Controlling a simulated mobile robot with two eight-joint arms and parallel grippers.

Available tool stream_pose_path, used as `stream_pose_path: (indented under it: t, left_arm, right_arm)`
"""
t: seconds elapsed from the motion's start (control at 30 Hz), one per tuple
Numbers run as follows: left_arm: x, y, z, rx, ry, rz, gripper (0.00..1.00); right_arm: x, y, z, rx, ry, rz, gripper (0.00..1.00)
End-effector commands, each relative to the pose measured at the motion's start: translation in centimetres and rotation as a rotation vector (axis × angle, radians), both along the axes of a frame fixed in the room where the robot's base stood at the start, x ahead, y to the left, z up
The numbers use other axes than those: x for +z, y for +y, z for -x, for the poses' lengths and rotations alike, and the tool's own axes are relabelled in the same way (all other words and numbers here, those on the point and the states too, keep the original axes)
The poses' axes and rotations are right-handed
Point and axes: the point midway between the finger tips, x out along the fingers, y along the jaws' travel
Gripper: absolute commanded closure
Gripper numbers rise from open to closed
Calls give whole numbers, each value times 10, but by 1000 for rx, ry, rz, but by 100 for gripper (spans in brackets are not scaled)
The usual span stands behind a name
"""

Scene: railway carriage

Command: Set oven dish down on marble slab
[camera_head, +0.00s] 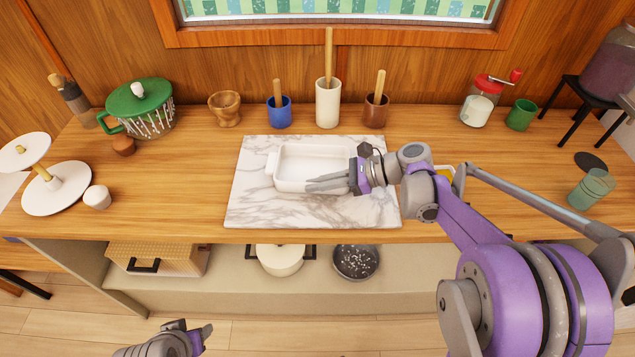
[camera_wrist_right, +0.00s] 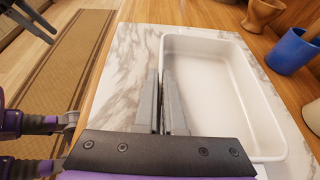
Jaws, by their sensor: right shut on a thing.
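The white rectangular oven dish (camera_head: 315,162) is upright and empty over the marble slab (camera_head: 260,212), within its outline. I cannot tell for sure whether its base touches the slab. My right gripper (camera_head: 328,184) is shut on the dish's near long wall. In the right wrist view its fingers (camera_wrist_right: 172,102) pinch the rim of the dish (camera_wrist_right: 225,85), with the slab (camera_wrist_right: 130,65) below. My left gripper (camera_head: 203,335) is low at the bottom of the head view, away from the counter and partly cut off; its opening is unclear.
Behind the slab stand a wooden cup (camera_head: 225,110), a blue mortar (camera_head: 279,112), a tall white holder (camera_head: 328,103) and a brown mortar (camera_head: 376,112). A green-lidded pot (camera_head: 140,108) stands left. A glass (camera_head: 592,188) stands right.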

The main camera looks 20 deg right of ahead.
Motion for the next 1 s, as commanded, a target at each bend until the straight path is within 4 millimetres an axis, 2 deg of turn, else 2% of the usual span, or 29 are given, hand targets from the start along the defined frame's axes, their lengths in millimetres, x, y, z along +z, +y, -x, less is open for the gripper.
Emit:
stream_pose_path:
  t: [0.1, 0.13, 0.3, 0.33, 0.7, 0.73, 0.87, 1.0]
  left_arm:
    - [-2, 0, 0, 0, 0, 0, 50]
    - [-1, 0, 0, 0, 0, 0, 50]
    - [-1, 0, 0, 0, 0, 0, 50]
    - [-1, 0, 0, 0, 0, 0, 50]
    - [-1, 0, 0, 0, 0, 0, 50]
    - [-1, 0, 0, 0, 0, 0, 50]
    - [-1, 0, 0, 0, 0, 0, 50]
    - [-1, 0, 0, 0, 0, 0, 50]
  right_arm:
    - [-2, 0, 0, 0, -2, -2, 100]
    - [-1, 0, 0, 0, -2, -2, 90]
    - [-1, 0, 0, 0, -1, -1, 60]
    - [-1, 0, 0, 0, 0, -1, 59]
    - [-2, 0, 0, 0, 0, 1, 59]
    - [-2, 0, 0, 0, 0, 1, 61]
    - [-2, 0, 0, 0, 0, 0, 84]
    - [-2, 0, 0, 0, 0, 0, 84]
